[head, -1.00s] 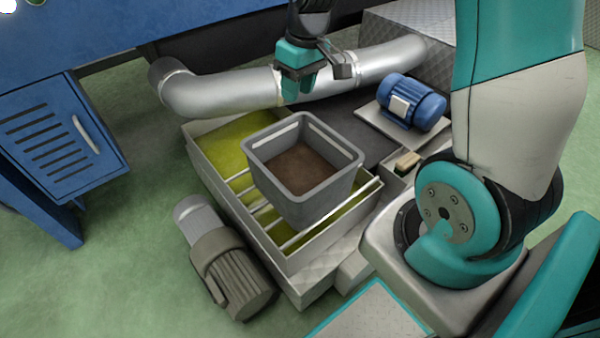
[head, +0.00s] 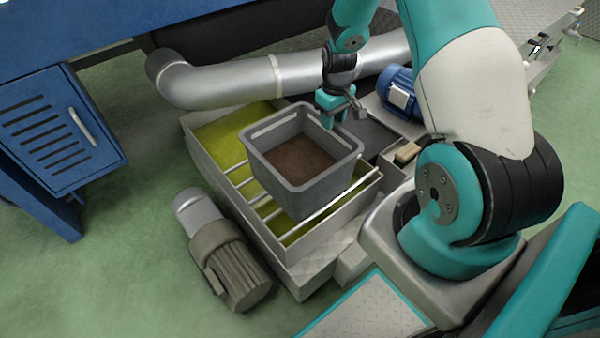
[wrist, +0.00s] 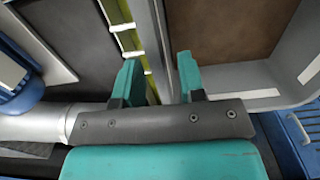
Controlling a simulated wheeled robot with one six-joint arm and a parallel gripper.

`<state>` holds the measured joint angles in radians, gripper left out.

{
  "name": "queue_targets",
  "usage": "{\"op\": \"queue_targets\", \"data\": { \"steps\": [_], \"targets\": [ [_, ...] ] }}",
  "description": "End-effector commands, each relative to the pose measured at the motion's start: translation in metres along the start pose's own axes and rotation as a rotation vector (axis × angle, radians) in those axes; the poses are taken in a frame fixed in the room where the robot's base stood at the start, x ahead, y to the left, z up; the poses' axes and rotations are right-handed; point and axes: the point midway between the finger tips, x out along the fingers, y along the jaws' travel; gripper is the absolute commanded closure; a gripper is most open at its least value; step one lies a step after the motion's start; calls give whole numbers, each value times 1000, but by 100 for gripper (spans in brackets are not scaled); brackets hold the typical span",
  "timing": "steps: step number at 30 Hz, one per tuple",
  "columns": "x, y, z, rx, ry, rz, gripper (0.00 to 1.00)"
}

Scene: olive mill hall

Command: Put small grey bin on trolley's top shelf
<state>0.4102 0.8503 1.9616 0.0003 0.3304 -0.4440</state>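The small grey bin (head: 300,192) is square and open-topped, with brown matter covering its floor. It sits upright on the bars of a low pale tank (head: 275,262). My gripper (head: 330,122) is open at the bin's far right rim, pointing down. In the wrist view the bin (wrist: 235,35) fills the upper right. There my open gripper (wrist: 160,80) has its two teal fingers apart, with the bin's rim running up between them. I cannot tell whether the fingers touch the wall. I cannot identify a trolley in either view.
A silver pipe (head: 220,87) runs behind the bin, and a blue motor (head: 396,90) stands beyond it to the right. A grey-brown motor (head: 230,262) lies left of the tank. A blue cabinet (head: 55,135) stands at left. Green floor is clear at lower left.

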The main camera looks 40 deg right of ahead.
Motion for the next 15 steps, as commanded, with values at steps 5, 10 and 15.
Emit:
{"op": "queue_targets", "data": {
  "steps": [5,10,15],
  "targets": [
    [16,-1,-2,-1,0,0,63],
    [43,-2,-7,0,-1,-1,63],
    [55,-2,-7,0,1,0,63]
  ]
}}
